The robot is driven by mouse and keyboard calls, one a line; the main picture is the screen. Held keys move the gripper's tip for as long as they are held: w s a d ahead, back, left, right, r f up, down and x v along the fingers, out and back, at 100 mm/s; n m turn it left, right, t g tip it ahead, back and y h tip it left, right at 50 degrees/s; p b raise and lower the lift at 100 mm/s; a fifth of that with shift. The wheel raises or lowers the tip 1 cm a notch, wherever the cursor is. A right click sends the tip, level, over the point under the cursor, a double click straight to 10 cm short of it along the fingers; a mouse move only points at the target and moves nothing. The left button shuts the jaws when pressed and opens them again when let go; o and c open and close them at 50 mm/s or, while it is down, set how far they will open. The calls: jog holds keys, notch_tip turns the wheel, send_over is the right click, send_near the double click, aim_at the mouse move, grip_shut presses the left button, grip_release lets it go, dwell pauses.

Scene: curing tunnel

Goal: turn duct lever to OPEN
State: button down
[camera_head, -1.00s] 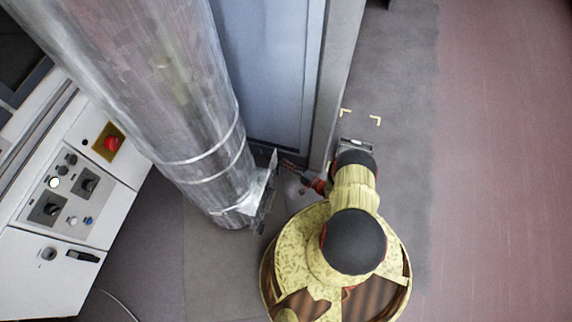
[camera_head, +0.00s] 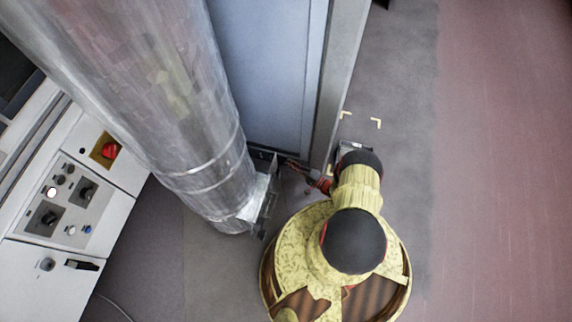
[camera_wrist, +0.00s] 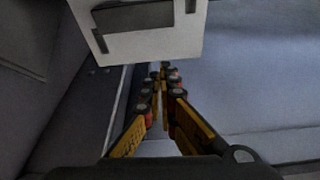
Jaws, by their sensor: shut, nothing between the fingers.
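The silver duct (camera_head: 185,110) runs down from the upper left in the head view. A thin metal plate or bracket (camera_head: 268,190) stands at its lower end. My gripper (camera_head: 288,162) is just right of this plate, low beside the blue-grey panel. In the wrist view my gripper (camera_wrist: 164,78) has its yellow and black fingers together, with nothing between them. A pale plate (camera_wrist: 165,48) with a dark rectangular part (camera_wrist: 135,16) is above the fingertips. I cannot tell whether that dark part is the duct lever. No OPEN marking is readable.
A white control cabinet (camera_head: 60,265) with a red knob (camera_head: 105,150) stands at the left. The blue-grey panel (camera_head: 268,70) and a grey post (camera_head: 340,70) are behind my gripper. The floor (camera_head: 500,180) at the right is clear.

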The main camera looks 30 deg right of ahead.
jog(key=p+v, duration=0.1)
jog(key=v, duration=0.7)
jog(key=shift+s, duration=0.25)
jog(key=shift+r, duration=0.1)
